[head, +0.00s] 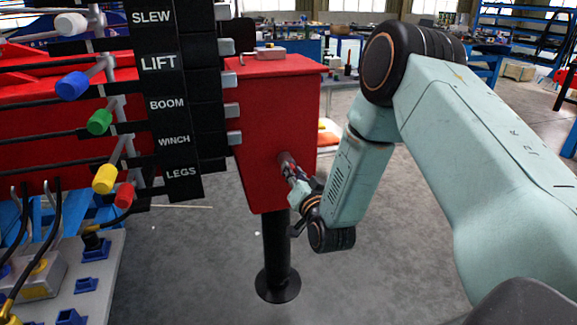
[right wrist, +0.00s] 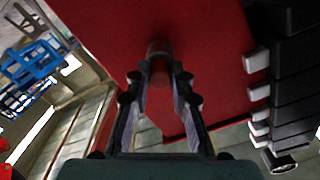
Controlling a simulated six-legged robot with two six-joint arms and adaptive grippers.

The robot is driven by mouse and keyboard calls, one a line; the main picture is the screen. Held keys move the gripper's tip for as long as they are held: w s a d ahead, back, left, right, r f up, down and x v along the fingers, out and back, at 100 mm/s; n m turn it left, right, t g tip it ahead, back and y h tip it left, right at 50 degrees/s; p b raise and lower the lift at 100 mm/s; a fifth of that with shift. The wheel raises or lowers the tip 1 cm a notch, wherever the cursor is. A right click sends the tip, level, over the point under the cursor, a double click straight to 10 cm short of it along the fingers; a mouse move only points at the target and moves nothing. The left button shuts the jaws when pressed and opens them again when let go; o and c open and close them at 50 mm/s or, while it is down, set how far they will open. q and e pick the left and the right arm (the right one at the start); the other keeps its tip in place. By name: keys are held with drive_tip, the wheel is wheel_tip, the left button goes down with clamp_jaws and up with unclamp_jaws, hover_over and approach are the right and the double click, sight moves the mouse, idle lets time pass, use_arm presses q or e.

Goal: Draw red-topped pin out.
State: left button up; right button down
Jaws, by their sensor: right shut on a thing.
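The red box (head: 262,120) stands on a dark post, and a short round pin end (head: 285,158) shows on its front face. My right gripper (head: 291,171) reaches this face from the right, with its fingers around the pin end. In the right wrist view the pin (right wrist: 159,48) is a dark reddish cylinder against the red face, and my right gripper's fingertips (right wrist: 160,72) close on its sides. The fingers partly hide the pin, and its inner part is inside the box. My left gripper is not in view.
To the left are a black label panel (head: 165,95) with silver tabs and levers with coloured knobs, including a green one (head: 99,122). The black post (head: 276,245) ends in a round foot on the grey floor. Open floor lies right of the box.

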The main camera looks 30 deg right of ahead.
drive_tip(key=shift+r, duration=0.1)
drive_tip(key=p+v, duration=0.2)
drive_tip(key=v, duration=0.5)
idle(1.2)
drive_tip(key=shift+s, duration=0.1)
